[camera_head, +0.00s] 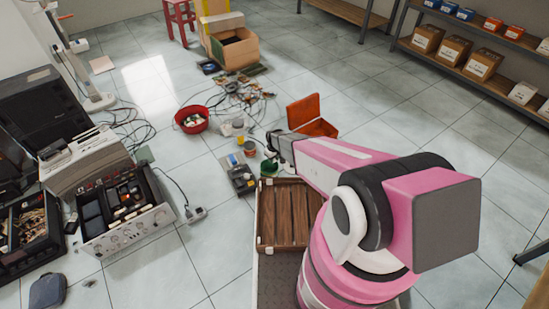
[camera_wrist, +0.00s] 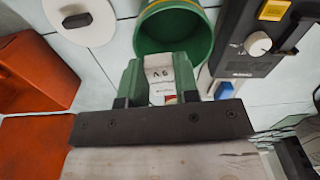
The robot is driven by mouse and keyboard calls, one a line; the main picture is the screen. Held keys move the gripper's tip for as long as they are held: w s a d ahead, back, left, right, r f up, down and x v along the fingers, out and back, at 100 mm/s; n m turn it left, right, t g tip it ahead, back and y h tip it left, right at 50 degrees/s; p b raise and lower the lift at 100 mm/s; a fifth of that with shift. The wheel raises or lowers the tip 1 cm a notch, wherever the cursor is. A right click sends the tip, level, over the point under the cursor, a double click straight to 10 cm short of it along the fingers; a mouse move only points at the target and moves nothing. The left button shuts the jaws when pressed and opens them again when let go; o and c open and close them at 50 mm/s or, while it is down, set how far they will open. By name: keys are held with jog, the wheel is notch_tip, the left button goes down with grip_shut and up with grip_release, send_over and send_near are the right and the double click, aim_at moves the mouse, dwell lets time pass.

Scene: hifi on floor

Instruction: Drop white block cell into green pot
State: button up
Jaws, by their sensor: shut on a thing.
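My gripper (camera_wrist: 160,82) is shut on the white block cell (camera_wrist: 158,68), which sits between its two green fingers with dark printed marks towards the camera. The green pot (camera_wrist: 203,42) is just beyond the fingertips at the top of the wrist view, its round opening facing the camera. The block's far end overlaps the pot's near rim in the picture; I cannot tell how high it is above it. In the head view the green pot (camera_head: 268,168) stands on the floor just below my gripper (camera_head: 277,154). The block is not visible there.
A wooden crate (camera_head: 262,240) lies nearer me. An orange box (camera_head: 317,128) stands to the right of the pot, and a grey device with a knob (camera_head: 240,181) is at left. A red bowl (camera_head: 192,120) and cables lie farther left. Floor at right is clear.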

jog(key=shift+f, duration=2.55)
jog(key=o, duration=1)
jog(key=shift+r, duration=0.15)
notch_tip(320, 180, up, 10)
jog(key=shift+r, duration=0.25)
jog(key=s+d+r+m, duration=0.2)
jog(key=s+d+r, duration=0.4)
jog(key=r, duration=0.5)
jog(key=s+d+r+m, duration=0.3)
jog(key=s+d+r, duration=0.2)
jog(key=r, duration=0.7)
jog(key=s+d+r+m, duration=0.2)
jog(key=s+d+r, duration=0.4)
jog(key=r, duration=0.5)
jog(key=shift+s+d+r, duration=0.2)
jog(key=shift+s+d, duration=0.1)
jog(key=shift+d, duration=0.35)
